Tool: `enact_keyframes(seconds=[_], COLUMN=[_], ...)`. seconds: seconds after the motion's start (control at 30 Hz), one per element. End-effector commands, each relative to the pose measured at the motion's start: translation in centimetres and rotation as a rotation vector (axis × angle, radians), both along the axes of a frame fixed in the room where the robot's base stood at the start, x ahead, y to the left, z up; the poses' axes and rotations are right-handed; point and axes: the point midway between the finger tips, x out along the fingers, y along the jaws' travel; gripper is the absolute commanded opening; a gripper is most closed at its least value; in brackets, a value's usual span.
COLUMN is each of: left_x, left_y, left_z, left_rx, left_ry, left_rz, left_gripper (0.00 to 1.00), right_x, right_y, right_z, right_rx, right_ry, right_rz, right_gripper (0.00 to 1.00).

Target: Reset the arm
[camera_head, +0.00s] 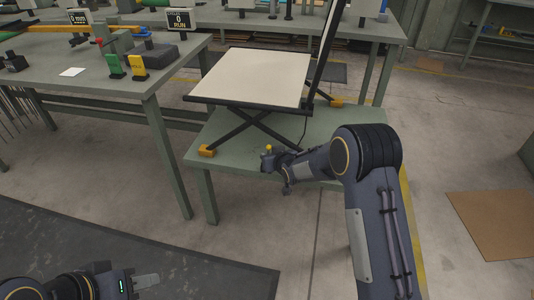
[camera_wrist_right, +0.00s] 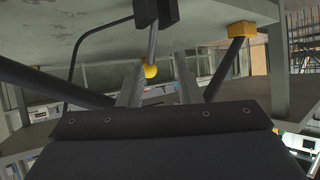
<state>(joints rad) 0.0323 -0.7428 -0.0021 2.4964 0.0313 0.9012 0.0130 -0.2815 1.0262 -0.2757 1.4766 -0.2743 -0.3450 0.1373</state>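The folding lounger has a flat beige panel (camera_head: 255,76) on crossed dark legs (camera_head: 250,125) and a steep dark back part (camera_head: 322,55). It stands on a low green table (camera_head: 225,135). A rod with a yellow ball knob (camera_head: 269,147) shows at the table's front edge. My right gripper (camera_head: 270,165) is at this knob. In the right wrist view the fingers are apart, with the yellow ball (camera_wrist_right: 150,71) showing between them; contact is unclear. My left gripper (camera_head: 146,281) is low at the left, over the dark mat, away from the lounger; its finger gap is unclear.
A workbench (camera_head: 105,90) with green and yellow blocks stands at the left. Another bench (camera_head: 270,25) is behind the lounger. A brown sheet (camera_head: 492,222) lies on the floor at the right. The dark floor mat (camera_head: 190,258) has clear room.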

Motion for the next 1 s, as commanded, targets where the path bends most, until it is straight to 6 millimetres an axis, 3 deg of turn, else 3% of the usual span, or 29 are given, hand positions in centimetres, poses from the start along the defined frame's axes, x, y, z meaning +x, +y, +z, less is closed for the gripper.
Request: enact_keyframes(seconds=[0.2,0.7,0.87,1.0], left_x=[0.0,0.0,0.0,0.0], left_y=[0.0,0.0,0.0,0.0], left_z=[0.3,0.3,0.3,0.3], left_rx=[0.0,0.0,0.0,0.0], left_ry=[0.0,0.0,0.0,0.0], left_rz=[0.0,0.0,0.0,0.0], left_gripper=[0.36,0.36,0.36,0.36], right_x=[-1.4,-1.6,-3.1,-7.5], right_y=[-0.4,-0.8,-4.0,-8.6], right_z=[0.9,1.2,4.7,9.6], right_rx=[0.0,0.002,0.029,0.082], right_ry=[-0.001,0.004,0.05,0.145], right_rz=[0.0,-0.006,-0.068,-0.149], right_gripper=[0.31,0.31,0.31,0.31])
